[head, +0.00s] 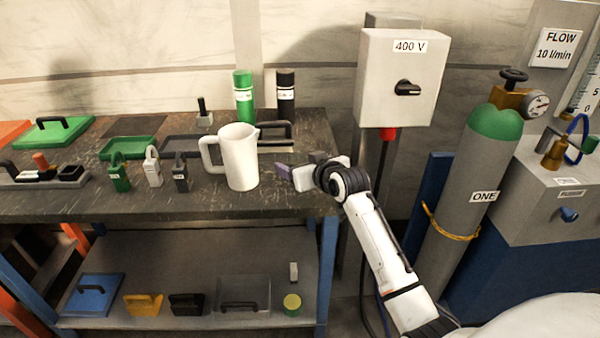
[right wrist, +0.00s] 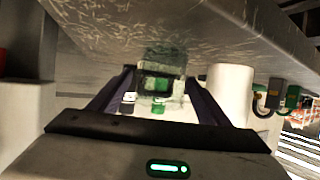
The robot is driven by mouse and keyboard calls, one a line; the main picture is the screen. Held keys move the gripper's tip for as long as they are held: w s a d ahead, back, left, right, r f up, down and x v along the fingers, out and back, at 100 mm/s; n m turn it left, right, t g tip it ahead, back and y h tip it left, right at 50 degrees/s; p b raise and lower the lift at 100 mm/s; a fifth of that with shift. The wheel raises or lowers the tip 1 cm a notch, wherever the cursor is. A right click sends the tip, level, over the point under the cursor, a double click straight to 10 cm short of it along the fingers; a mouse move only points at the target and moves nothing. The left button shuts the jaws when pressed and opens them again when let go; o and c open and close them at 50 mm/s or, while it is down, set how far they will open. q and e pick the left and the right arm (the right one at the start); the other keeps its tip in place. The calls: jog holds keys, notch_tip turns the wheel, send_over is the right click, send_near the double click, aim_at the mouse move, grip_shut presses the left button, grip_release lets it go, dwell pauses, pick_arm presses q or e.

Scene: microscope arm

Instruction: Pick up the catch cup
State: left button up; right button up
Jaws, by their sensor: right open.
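No object in view is labelled as the catch cup; the most cup-like thing is a white jug (head: 240,157) with a handle on its left, upright on the dark bench top (head: 300,206). Its white body also shows in the right wrist view (right wrist: 231,88), right of the fingers. My right gripper (head: 302,168) is open at the bench's right end, right of the jug and apart from it. In the right wrist view the fingers (right wrist: 155,92) spread, with a translucent greenish shape (right wrist: 160,70) beyond them, too unclear to name. My left gripper is out of view.
A green bottle (head: 244,95) and a black bottle (head: 286,96) stand behind the jug. Padlocks in green (head: 118,177), white (head: 153,172) and dark grey (head: 181,177) stand left of it. A 400 V box (head: 402,65) and gas cylinder (head: 470,185) stand right.

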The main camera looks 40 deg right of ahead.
jog(key=shift+x, duration=1.45)
jog(key=c, duration=1.1)
jog(key=shift+c, duration=0.2)
